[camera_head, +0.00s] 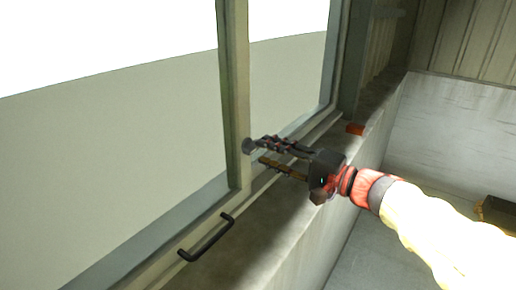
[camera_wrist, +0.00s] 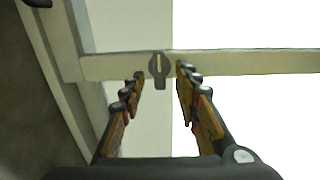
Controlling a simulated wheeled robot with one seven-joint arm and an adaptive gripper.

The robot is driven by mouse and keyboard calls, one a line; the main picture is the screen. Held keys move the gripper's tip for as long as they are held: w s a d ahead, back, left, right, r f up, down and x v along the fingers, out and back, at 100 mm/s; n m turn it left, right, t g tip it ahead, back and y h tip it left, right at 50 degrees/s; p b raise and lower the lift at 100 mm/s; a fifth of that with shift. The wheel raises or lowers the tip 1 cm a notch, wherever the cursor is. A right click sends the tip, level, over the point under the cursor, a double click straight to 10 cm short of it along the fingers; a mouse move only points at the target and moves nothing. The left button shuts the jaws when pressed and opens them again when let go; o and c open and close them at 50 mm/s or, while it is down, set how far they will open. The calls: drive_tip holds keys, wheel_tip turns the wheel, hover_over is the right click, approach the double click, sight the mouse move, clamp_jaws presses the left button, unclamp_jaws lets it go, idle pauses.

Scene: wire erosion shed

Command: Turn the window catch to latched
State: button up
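The window catch (camera_wrist: 159,68) is a small dark grey piece with a light slot, mounted on the pale window bar. In the wrist view its short tab points down toward my gripper (camera_wrist: 157,85). My gripper is open, with one finger on each side of the catch's tab and a gap to both. In the head view the catch (camera_head: 249,146) is a dark knob on the upright window post, just left of my gripper's fingertips (camera_head: 257,150). The fingers look apart and empty there too. Whether a fingertip touches the catch cannot be told.
A black bar handle (camera_head: 206,238) sits on the lower window frame at the front left. A small orange-red block (camera_head: 355,129) lies on the sill (camera_head: 290,216). A brown box (camera_head: 497,214) is at the right edge. The window post (camera_head: 236,90) stands beside the fingers.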

sight(257, 149)
drive_tip(key=shift+x, duration=1.8)
drive_tip(key=shift+c, duration=0.4)
drive_tip(key=shift+f, duration=0.1)
drive_tip(key=c, duration=0.7)
clamp_jaws()
